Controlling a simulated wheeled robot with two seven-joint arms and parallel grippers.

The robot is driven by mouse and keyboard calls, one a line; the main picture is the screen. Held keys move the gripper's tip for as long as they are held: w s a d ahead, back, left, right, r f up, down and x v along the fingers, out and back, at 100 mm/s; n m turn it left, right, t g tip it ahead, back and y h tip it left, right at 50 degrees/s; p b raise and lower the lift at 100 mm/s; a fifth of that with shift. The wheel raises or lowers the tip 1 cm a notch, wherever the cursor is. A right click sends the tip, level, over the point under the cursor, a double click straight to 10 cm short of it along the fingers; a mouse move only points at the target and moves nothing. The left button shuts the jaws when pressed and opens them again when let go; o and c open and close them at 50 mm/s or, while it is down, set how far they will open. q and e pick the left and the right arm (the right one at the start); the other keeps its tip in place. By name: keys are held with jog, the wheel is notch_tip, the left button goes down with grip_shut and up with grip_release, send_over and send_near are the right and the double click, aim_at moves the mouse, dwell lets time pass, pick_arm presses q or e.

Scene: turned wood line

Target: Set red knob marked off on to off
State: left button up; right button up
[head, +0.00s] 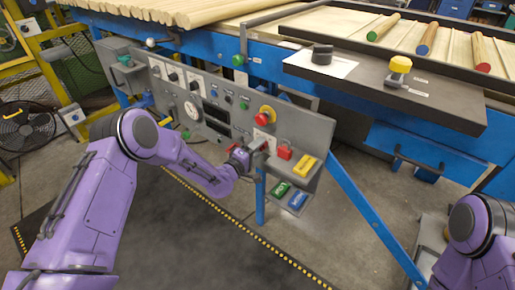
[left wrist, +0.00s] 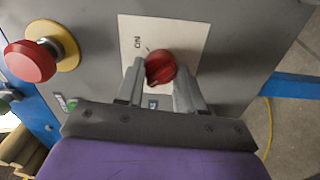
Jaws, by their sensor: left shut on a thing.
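The red knob (left wrist: 161,68) sits on a white plate (left wrist: 128,28) on the grey control panel in the left wrist view. The word "ON" shows on the plate to the knob's upper left; I cannot see the "OFF" mark. My left gripper (left wrist: 160,85) has one finger on each side of the knob and is shut on it. In the head view, my left gripper (head: 260,148) is at the panel's lower right part and largely hides the knob. My right arm shows at the right edge, but its gripper is out of view.
A red emergency button on a yellow base (left wrist: 32,60) is left of the knob. A red button (head: 284,152), a yellow block (head: 304,167), a green block (head: 280,191) and a blue block (head: 298,199) are near the gripper. A blue brace (head: 365,210) slants down at right.

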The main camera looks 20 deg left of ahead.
pick_arm(q)
jog(key=o, duration=1)
jog(key=shift+o, duration=0.2)
jog(key=v, duration=1)
jog(key=shift+s, duration=0.25)
jog(key=shift+a, duration=0.1)
